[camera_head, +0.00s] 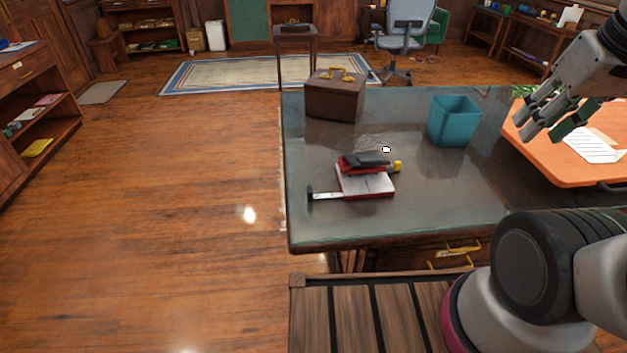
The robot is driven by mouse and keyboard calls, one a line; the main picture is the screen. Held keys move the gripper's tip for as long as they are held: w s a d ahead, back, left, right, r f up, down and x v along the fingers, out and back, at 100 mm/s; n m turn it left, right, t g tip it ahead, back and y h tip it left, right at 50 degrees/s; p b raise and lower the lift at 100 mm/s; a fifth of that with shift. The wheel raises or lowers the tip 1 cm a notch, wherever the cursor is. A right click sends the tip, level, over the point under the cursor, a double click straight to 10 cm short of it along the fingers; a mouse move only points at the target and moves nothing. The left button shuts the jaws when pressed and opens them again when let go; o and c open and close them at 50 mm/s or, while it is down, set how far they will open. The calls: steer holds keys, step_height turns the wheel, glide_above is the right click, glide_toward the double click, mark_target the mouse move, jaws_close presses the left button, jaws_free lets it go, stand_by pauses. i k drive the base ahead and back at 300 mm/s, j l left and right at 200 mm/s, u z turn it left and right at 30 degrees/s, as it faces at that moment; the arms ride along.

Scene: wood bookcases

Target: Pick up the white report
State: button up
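White sheets of printed paper, which look like the white report (592,147), lie on an orange surface (550,157) at the right of the view. The print is too small to read. My gripper (541,124) is at the upper right, above and to the left of the sheets in the picture. Its fingers point down and to the left and are spread apart, with nothing between them. It does not appear to touch the paper. My arm hides part of the area behind the sheets.
A dark-topped desk (430,205) bears a brown box (333,98) with a yellow handle, a teal bin (453,120), and a red, white and black desk item (366,178). A small white object (386,149) is near the desk's middle. Open wooden floor (170,220) lies left.

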mark_target(587, 145)
steer(key=u, duration=0.15)
steer(key=z, duration=1.5)
steer(key=i+l+u, duration=0.1)
steer(key=i+l, duration=0.2)
steer(key=i+l+u, duration=0.1)
steer(key=i+l, duration=0.15)
steer(key=l, duration=0.2)
steer(key=i+l+u, duration=0.1)
steer(key=i+l, duration=0.2)
steer(key=l, duration=0.15)
